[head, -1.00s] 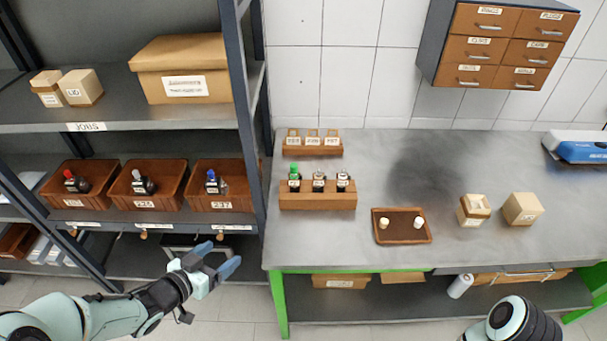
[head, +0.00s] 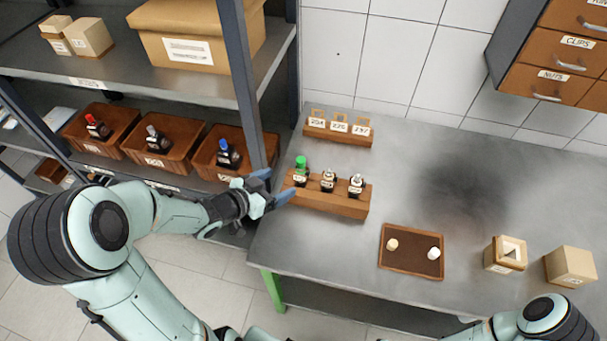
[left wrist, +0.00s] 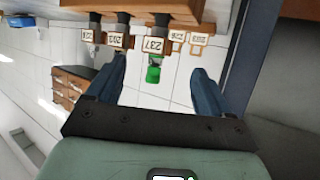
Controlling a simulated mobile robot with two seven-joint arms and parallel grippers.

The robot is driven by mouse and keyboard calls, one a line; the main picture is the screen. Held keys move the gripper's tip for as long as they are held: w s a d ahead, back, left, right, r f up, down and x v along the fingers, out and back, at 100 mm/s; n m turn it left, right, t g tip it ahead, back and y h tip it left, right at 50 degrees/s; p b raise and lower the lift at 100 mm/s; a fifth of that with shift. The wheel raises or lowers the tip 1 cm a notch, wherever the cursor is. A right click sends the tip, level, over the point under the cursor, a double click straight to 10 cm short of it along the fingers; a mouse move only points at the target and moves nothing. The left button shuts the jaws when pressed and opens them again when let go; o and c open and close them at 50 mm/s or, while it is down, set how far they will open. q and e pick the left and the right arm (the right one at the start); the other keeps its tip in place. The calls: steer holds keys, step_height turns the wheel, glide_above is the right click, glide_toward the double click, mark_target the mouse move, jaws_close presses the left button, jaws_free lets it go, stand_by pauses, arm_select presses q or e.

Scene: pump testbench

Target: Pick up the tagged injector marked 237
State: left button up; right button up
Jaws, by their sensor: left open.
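The injector marked 237 has a green cap. It stands at the left end of the wooden block (head: 335,202) on the grey bench, as the green-capped injector (head: 301,170) in the head view. In the left wrist view the injector's tag 237 (left wrist: 153,45) reads upside down and its green cap (left wrist: 153,74) shows between my fingers. My left gripper (head: 275,187) is open and empty, just left of the block's green-capped end. In the wrist view the left gripper (left wrist: 158,66) has a gap on both sides of the injector. My right gripper is out of view.
Two other tagged injectors (head: 328,180) stand in the same block. A small tag rack (head: 338,132) is behind it. A brown tray (head: 411,251) lies to the right. A dark shelf post (head: 246,85) rises close to my left gripper. Bins with injectors (head: 163,146) sit on the shelf.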

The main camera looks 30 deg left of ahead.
mark_target(296, 177)
arm_select(q)
steer(key=x, duration=0.4)
steer(key=shift+f, duration=0.1)
steer(key=x, duration=0.5)
steer(key=shift+w+d+f, duration=0.1)
steer(key=shift+d+f, duration=0.1)
steer(key=shift+f, duration=0.15)
steer(key=c, duration=1.3)
steer(key=shift+r, duration=0.1)
